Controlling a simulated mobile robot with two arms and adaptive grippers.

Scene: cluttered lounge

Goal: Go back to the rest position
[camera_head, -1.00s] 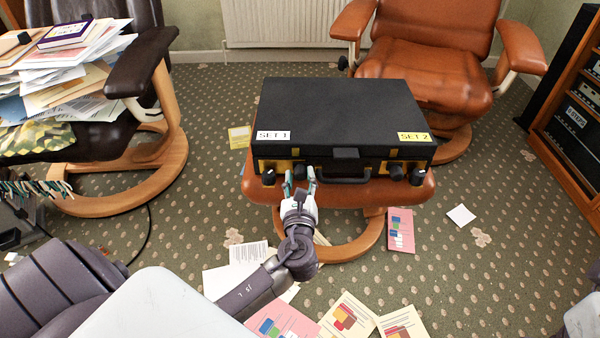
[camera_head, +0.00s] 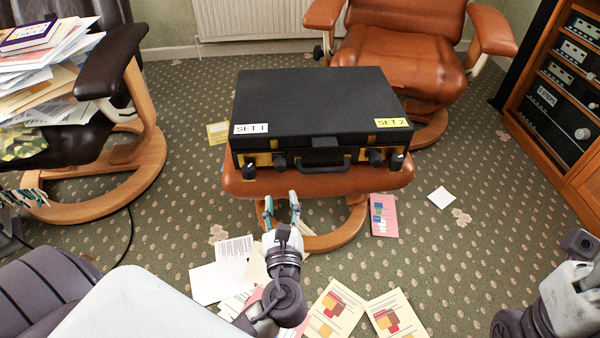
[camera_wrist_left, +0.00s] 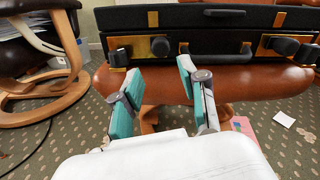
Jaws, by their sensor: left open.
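My left gripper (camera_head: 282,208) is open and empty in the head view, just in front of and below the front edge of the brown footstool. Its two teal-lined fingers also show apart in the left wrist view (camera_wrist_left: 160,88), pointing toward the stool and the black case. The closed black case (camera_head: 320,105) lies on the stool, with a white "SET 1" label and a yellow "SET 2" label. Its front latches and knobs show in the left wrist view (camera_wrist_left: 225,50). Part of my right arm shows at the lower right of the head view; its fingers are not in view.
The footstool (camera_head: 310,182) stands on patterned carpet before a brown leather armchair (camera_head: 405,55). A dark chair (camera_head: 110,65) heaped with papers is at left. Several sheets and cards (camera_head: 335,310) lie on the floor. A wooden cabinet (camera_head: 560,100) stands at right.

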